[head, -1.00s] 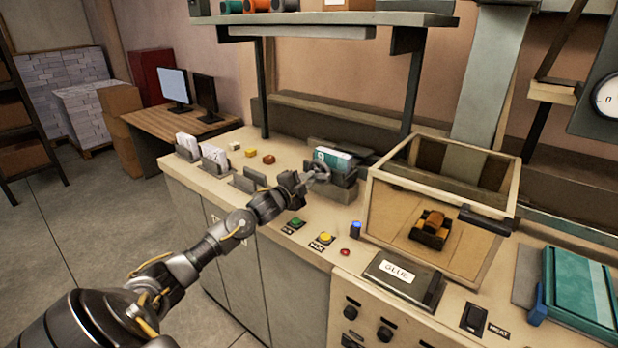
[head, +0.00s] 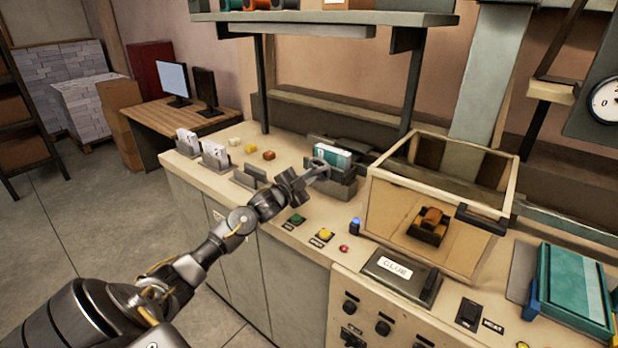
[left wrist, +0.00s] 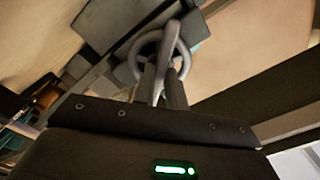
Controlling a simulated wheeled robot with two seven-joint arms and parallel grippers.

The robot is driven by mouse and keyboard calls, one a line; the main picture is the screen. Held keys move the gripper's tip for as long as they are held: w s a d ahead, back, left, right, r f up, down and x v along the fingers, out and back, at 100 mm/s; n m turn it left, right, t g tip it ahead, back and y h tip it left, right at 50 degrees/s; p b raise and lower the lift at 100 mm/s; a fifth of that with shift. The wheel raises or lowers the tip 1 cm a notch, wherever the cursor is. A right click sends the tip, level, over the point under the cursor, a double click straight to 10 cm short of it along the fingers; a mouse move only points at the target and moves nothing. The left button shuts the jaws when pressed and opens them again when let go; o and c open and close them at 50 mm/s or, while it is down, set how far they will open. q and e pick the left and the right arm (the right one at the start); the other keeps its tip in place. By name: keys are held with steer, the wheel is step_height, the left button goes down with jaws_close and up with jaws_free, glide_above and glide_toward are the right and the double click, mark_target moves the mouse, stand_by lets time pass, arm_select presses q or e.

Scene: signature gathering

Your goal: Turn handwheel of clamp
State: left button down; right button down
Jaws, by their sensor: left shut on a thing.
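The clamp (head: 330,186) stands on the bench with teal-covered pages between its grey plates. Its grey ring-shaped handwheel (head: 318,169) faces my left arm. My left gripper (head: 309,177) is at the handwheel, shut on its rim. In the left wrist view the fingers (left wrist: 165,85) close on the ring of the handwheel (left wrist: 183,42), which has a bar across it. The grey clamp body lies behind the ring and is partly hidden. My right gripper is not in view.
Green (head: 297,219) and yellow (head: 325,234) buttons sit in front of the clamp. A clear-fronted box (head: 440,200) and a glue unit (head: 400,276) stand to the right. Grey holders with white sheets (head: 215,155) are to the left. A shelf (head: 330,19) hangs above.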

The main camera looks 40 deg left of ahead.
arm_select(q)
steer(key=shift+f, duration=0.1)
steer(key=c, duration=1.4)
jaws_free()
steer(key=shift+c, duration=0.2)
steer(key=shift+s+f, duration=0.1)
steer(key=shift+s, duration=0.25)
steer(key=s+b, duration=0.3)
steer(key=s, duration=0.7)
steer(key=shift+d, duration=0.1)
